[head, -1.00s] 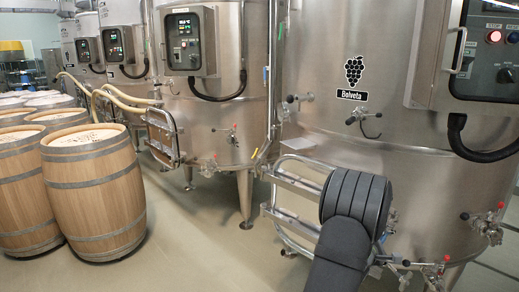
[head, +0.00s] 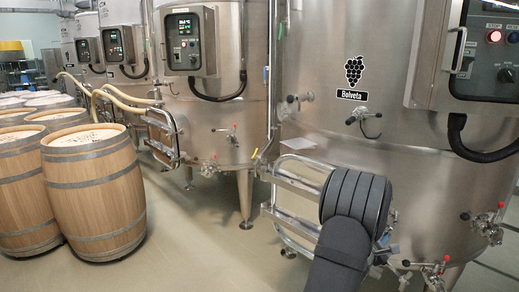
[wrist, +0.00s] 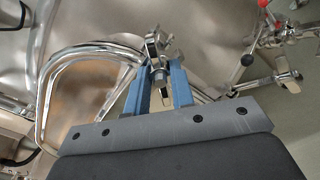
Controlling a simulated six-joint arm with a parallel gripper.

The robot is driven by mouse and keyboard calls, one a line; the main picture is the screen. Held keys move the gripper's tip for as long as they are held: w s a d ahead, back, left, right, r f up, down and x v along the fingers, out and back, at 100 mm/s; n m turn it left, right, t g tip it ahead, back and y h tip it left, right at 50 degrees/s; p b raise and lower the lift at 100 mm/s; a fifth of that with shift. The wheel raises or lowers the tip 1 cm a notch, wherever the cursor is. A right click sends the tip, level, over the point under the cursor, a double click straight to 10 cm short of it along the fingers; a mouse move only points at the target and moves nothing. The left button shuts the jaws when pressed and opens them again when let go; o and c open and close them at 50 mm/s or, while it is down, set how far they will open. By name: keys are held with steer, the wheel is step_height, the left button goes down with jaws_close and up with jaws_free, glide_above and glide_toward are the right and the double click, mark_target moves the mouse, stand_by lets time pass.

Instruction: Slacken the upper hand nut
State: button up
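My gripper (wrist: 159,86) has two blue fingers, seen from behind in the wrist view. They are apart, with a metal hand nut (wrist: 157,52) with wing-like arms in front of and between their tips. Some gap seems to show beside the nut, and I cannot tell whether either finger touches it. In the head view my dark arm hides most of the gripper, and only a bit of blue (head: 384,241) shows beside the vat. Whether this nut is the upper one cannot be told.
A bent chrome tube frame (wrist: 48,95) lies left of the fingers. A valve with a red knob and a black knob (wrist: 247,59) is at the right. The steel vat (head: 340,125) stands close behind. Wooden barrels (head: 95,195) are at the left, with clear floor between.

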steer(key=shift+a, duration=0.1)
steer(key=v, duration=0.9)
stand_by(0.6)
steer(key=x, duration=0.9)
steer(key=shift+s+a, duration=0.1)
steer(key=shift+s, duration=0.05)
